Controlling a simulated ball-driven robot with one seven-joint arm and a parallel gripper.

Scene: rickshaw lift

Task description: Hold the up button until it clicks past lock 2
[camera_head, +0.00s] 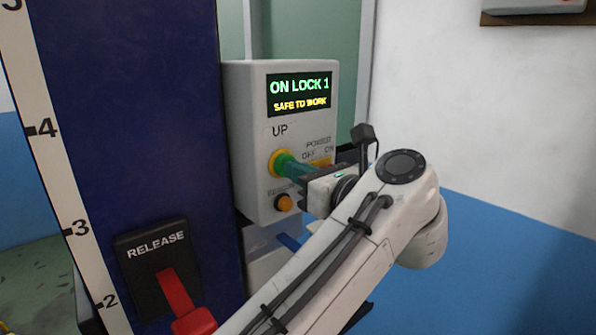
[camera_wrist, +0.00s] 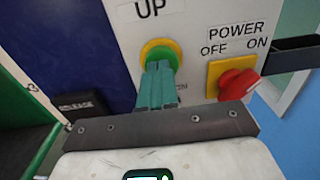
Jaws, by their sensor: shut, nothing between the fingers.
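The up button (camera_wrist: 160,54) is green with a yellow ring, under the "UP" label on a light grey control box (camera_head: 248,140). My gripper (camera_wrist: 157,72) is shut and empty, its teal fingertips in front of the button's face. In the head view the gripper (camera_head: 284,162) reaches the button's yellow ring (camera_head: 273,164). The tips touch the button or nearly do; I cannot tell whether it is pressed in. The display (camera_head: 300,94) on the box reads "ON LOCK 1" in green and "SAFE TO WORK" in yellow.
A red power knob (camera_wrist: 236,84) on a yellow plate sits right of the button. An orange button (camera_head: 284,202) is below. The blue column (camera_head: 120,120) at left carries a scale and a red release lever (camera_head: 178,295). A dark bar (camera_wrist: 290,55) sticks out beyond the knob.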

